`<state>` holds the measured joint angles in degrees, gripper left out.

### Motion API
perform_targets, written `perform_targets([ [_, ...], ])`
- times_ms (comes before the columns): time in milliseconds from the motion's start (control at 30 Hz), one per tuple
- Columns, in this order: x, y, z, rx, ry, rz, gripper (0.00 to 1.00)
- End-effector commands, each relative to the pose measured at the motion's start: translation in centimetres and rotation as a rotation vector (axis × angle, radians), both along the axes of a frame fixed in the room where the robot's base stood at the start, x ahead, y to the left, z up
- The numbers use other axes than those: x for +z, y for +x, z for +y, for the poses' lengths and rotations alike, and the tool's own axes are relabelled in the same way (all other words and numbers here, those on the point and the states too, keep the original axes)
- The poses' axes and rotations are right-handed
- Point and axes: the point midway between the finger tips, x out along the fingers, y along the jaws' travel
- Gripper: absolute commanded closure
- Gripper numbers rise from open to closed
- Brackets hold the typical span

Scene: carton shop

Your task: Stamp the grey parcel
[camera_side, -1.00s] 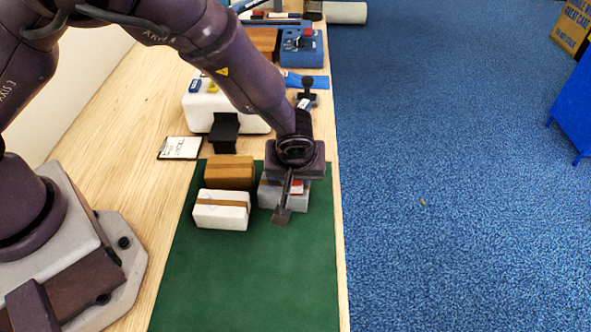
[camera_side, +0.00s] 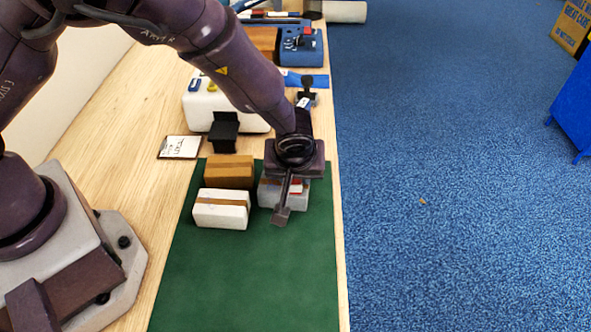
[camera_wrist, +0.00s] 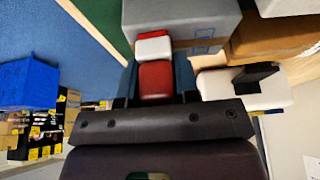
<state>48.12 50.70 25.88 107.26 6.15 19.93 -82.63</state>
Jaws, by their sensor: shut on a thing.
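The grey parcel (camera_side: 268,196) lies on the green mat, right of the white parcel, partly hidden under my gripper (camera_side: 296,178). In the wrist view the grey parcel (camera_wrist: 180,14) fills the top, with faint blue rectangular outlines on its near face. My gripper (camera_wrist: 157,78) is shut on a small red block with a white end, which looks like the stamp (camera_wrist: 155,82). The stamp's white end overlaps the grey parcel's edge in this view; I cannot tell whether they touch. In the side view the red part (camera_side: 298,185) shows just below my gripper.
A white parcel with brown tape (camera_side: 220,213) and a brown parcel (camera_side: 230,172) stand close on the left. Behind are a small card (camera_side: 180,147), a white machine (camera_side: 200,105) and a dark-handled item (camera_side: 307,84). The front of the green mat (camera_side: 245,285) is clear.

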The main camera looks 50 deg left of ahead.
Motion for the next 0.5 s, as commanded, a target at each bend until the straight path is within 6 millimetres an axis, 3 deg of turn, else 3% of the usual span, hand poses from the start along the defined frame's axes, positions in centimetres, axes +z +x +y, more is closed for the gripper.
perform_targets([
  [500,4.4,0.1,0.0,0.0,-0.002,-0.004,0.86],
])
